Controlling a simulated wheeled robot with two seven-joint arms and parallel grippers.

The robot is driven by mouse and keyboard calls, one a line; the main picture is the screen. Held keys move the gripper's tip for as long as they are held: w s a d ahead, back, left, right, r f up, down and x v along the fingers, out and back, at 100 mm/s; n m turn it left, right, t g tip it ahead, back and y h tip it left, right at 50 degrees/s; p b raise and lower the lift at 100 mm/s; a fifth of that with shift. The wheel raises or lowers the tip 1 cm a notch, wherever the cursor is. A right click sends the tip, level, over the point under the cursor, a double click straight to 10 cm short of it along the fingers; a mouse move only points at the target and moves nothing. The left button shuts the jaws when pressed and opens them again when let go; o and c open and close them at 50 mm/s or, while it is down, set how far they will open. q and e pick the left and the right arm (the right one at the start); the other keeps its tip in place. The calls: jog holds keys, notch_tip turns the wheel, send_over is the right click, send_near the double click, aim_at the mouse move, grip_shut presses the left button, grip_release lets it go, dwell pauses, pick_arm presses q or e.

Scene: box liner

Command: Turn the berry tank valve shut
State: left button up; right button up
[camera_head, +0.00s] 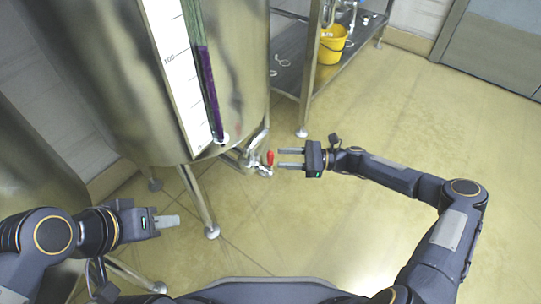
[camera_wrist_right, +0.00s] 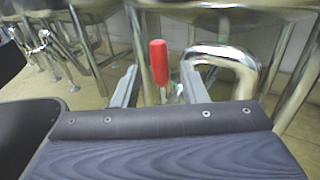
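The berry tank (camera_head: 150,80) is a large steel cylinder on legs, with a level gauge showing a purple column. Its valve has a red handle (camera_head: 270,158) on a steel outlet pipe (camera_head: 257,142) low on the tank's right side. My right gripper (camera_head: 278,158) is open, with its fingers pointing left at the handle. In the right wrist view the red handle (camera_wrist_right: 159,62) stands upright between the two fingers (camera_wrist_right: 155,88), apart from both as far as I can see. My left gripper (camera_head: 177,221) is in front of the tank, away from the valve; its finger gap is not clear.
A steel rack (camera_head: 308,70) with a yellow bucket (camera_head: 332,45) stands behind the valve to the right. A tank leg (camera_head: 200,200) reaches the floor left of the valve. The tiled floor (camera_head: 420,110) on the right is clear. A curved steel pipe (camera_wrist_right: 240,62) is close beside the right finger in the right wrist view.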

aim_at(270, 158)
jog(key=a+b, duration=0.1)
jog(key=a, duration=0.4)
jog(key=shift+w, duration=0.1)
grip_shut()
